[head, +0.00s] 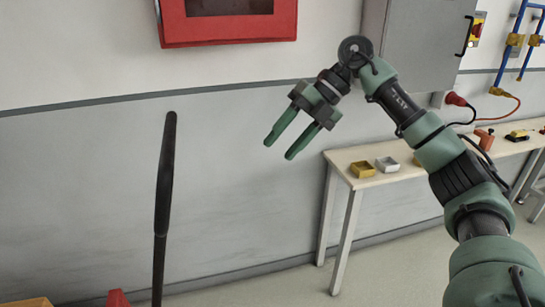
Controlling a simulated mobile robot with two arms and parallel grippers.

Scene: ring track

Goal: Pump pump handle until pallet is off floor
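The pump handle (165,190) is a black upright bar with a thicker grip at its top, left of centre in the head view. It leans very slightly to the right. Its lower end runs out of the bottom of the picture. My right gripper (277,146) is green, raised to the right of the handle, with its two fingers apart and pointing down and left. Nothing is between the fingers, and they do not touch the handle. My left gripper is not in view. The pallet cannot be made out.
A white table (378,180) with small yellow and grey bins stands at the right, behind my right arm. A grey cabinet (420,40) and a red-framed box (229,36) hang on the wall. A bit of red (117,298) shows at the bottom left. Space around the handle's grip looks clear.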

